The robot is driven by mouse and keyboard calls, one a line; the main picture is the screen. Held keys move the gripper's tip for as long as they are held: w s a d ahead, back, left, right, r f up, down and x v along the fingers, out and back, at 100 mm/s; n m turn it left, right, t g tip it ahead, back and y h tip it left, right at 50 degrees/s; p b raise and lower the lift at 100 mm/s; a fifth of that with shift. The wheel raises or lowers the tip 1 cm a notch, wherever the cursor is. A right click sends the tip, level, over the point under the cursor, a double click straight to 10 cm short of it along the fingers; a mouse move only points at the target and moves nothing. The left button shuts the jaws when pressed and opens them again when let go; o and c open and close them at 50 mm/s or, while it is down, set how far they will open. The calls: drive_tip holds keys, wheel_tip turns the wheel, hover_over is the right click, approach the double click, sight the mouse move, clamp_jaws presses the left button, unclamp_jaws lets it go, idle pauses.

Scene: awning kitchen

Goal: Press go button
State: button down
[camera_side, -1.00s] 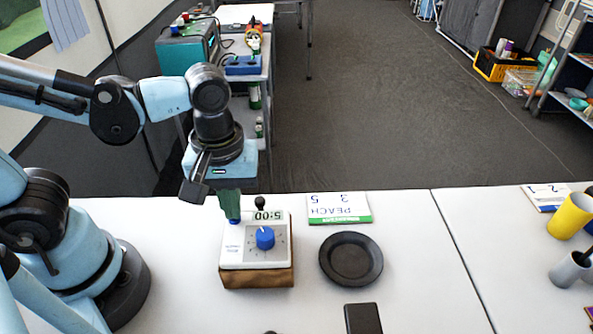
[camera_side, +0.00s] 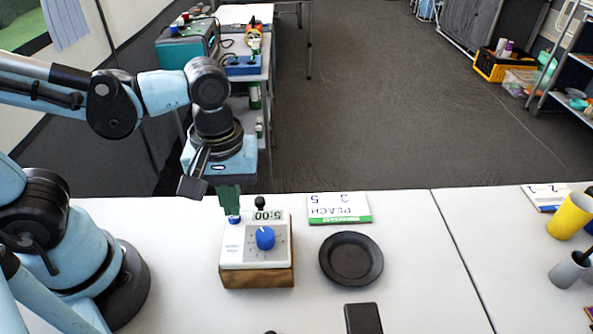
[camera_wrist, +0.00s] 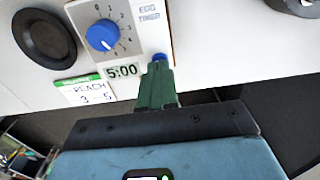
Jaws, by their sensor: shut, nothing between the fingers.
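The egg timer (camera_side: 281,252) is a white-topped box with a brown base on the white table. It has a blue dial (camera_side: 265,238) and a display reading 5:00. A small blue button (camera_side: 234,219) sits at its back left corner; it also shows in the wrist view (camera_wrist: 160,57). My gripper (camera_side: 234,213) points down with its green fingers shut and empty, right over the blue button. In the wrist view the fingertips (camera_wrist: 158,67) overlap the button's edge. I cannot tell whether they touch it. A black knob (camera_side: 259,203) stands at the timer's back edge.
A black plate (camera_side: 351,259) lies right of the timer, with a PEACH card (camera_side: 338,208) behind it. A dark block (camera_side: 362,318) is near the front edge. A yellow cup (camera_side: 570,215) and a grey cup (camera_side: 568,270) stand far right.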

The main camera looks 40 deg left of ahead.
wheel_tip(320, 180, up, 10)
drive_tip(key=shift+r, duration=0.25)
idle(4.8)
